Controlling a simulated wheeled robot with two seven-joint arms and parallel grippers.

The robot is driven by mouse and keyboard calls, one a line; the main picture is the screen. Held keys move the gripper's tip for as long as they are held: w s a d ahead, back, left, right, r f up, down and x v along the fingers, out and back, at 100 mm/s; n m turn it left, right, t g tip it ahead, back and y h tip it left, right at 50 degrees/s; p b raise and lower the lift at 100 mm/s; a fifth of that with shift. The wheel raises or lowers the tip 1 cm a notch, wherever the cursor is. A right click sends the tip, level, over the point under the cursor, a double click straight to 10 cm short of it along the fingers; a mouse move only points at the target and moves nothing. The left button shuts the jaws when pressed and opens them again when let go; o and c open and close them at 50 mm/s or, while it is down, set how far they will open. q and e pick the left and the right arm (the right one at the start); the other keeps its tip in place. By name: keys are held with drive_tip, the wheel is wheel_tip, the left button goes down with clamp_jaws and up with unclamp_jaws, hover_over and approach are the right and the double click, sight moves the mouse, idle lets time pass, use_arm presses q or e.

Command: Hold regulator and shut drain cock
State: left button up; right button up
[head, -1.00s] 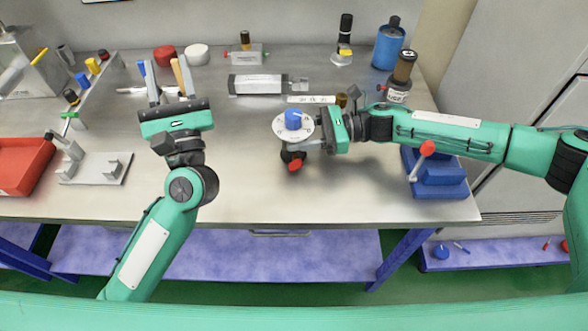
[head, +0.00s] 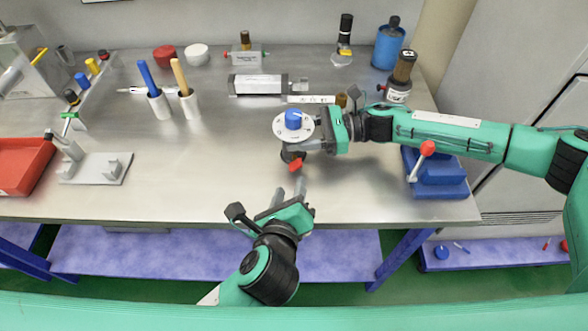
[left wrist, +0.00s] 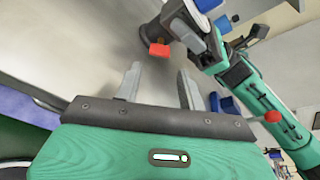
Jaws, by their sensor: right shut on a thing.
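The regulator (head: 281,126) has a round white dial plate with a blue knob (head: 293,119) on top. My right gripper (head: 328,132) is shut on it from the right and holds it upright over the bench. The red drain cock (head: 296,165) is at the regulator's lower end; it also shows in the left wrist view (left wrist: 159,50). My left gripper (head: 287,190) is below and in front of the drain cock, its fingers pointing toward it. Its fingers are apart with nothing between them in the left wrist view (left wrist: 158,85).
A blue vise-like block (head: 440,180) with a red-knobbed lever stands at the right. White cups (head: 160,106) with a blue and a tan handle stand left of centre. A grey bracket (head: 95,168) and red tray (head: 22,165) are at the left.

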sight(295, 167)
use_arm(q)
drive_tip(key=x, duration=0.7)
drive_tip(key=shift+w, duration=0.15)
drive_tip(key=c, duration=0.7)
